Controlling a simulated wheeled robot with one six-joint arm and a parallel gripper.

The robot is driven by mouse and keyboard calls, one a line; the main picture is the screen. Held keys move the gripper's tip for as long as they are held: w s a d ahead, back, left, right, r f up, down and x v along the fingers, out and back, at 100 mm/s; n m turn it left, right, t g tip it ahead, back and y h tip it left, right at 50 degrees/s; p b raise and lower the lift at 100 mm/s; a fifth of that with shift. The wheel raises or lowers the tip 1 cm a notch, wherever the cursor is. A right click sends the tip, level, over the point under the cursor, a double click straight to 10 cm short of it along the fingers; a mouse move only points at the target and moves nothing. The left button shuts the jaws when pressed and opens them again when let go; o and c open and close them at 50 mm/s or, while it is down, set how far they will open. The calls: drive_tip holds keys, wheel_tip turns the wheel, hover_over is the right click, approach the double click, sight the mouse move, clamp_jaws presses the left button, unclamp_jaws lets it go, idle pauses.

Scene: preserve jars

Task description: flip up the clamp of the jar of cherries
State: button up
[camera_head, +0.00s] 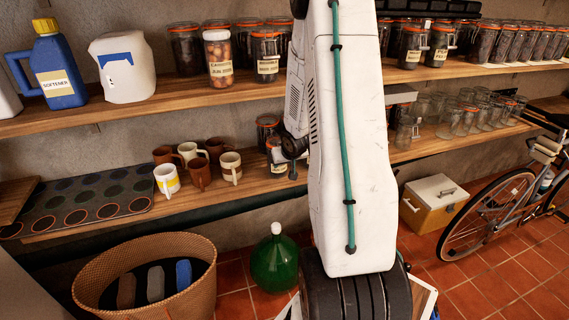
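No jar can be told for sure as the jar of cherries; the labels are too small to read. On the lower shelf, a labelled clamp jar (275,158) stands in front of another jar (267,128), partly covered by my arm. On the upper shelf are a labelled jar of reddish-orange contents with a pale lid (218,62) and a dark labelled clamp jar (266,62). A dark part at the end of my arm, by my gripper (294,148), shows beside the lower labelled jar. The fingers are not clear, and whether they touch it cannot be told.
Several mugs (199,173) stand left of the lower jars. Empty glass jars (465,120) stand right of my arm. A blue softener jug (56,72) is on the upper shelf. A basket (195,257), green bottle (275,262), box (432,212) and bicycle (490,215) are below.

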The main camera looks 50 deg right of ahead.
drive_tip(key=shift+r, duration=0.1)
idle(0.4)
drive_tip(key=o, duration=1)
drive_tip(key=v, duration=0.7)
drive_tip(key=shift+r, duration=0.4)
drive_tip(key=shift+s, duration=0.15)
